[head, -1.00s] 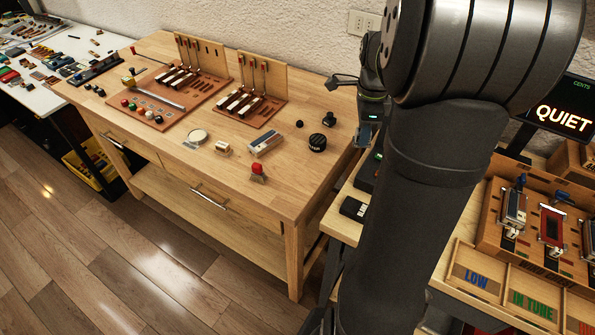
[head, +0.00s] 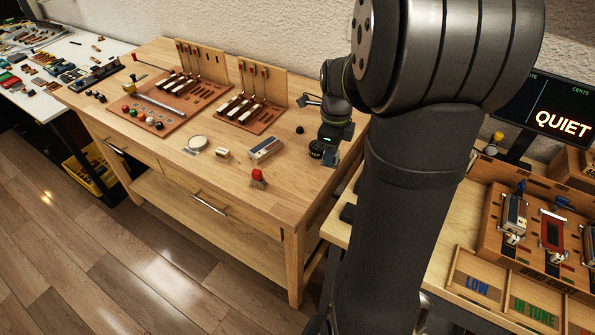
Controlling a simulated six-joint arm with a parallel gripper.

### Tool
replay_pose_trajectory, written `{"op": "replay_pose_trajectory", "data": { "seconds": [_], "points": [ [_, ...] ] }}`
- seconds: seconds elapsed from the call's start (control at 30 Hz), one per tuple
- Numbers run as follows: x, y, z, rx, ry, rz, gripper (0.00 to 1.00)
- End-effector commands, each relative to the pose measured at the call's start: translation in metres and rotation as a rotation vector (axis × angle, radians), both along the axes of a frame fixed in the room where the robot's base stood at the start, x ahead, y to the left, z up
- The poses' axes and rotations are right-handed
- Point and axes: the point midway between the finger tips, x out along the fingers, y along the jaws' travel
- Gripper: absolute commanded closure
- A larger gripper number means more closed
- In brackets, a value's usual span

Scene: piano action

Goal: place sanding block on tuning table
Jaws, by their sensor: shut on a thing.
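A pale block with blue and red bands (head: 265,150) lies on the bench to the left of my gripper. The table with the tuner display (head: 470,218) is at the right, partly hidden by my arm.
A dark round piece (head: 316,149) stands close by my gripper. A red-topped brush (head: 258,178), a small wooden block (head: 222,154) and a round dish (head: 197,143) are on the bench. Racks with keys stand behind. Labelled trays (head: 478,285) fill the right table's front.

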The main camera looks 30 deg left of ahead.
Motion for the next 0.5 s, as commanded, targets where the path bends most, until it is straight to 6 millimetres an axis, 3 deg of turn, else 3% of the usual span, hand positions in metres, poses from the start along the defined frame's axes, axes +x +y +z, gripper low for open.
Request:
{"op": "replay_pose_trajectory", "data": {
  "seconds": [0.1,0.3,0.5],
  "points": [
    [-0.006,0.030,-0.018,-0.003,0.004,0.007,1.00],
    [-0.013,0.070,-0.044,-0.003,0.004,0.004,1.00],
    [-0.015,0.089,-0.054,0.000,0.001,0.001,1.00]
  ]
}}
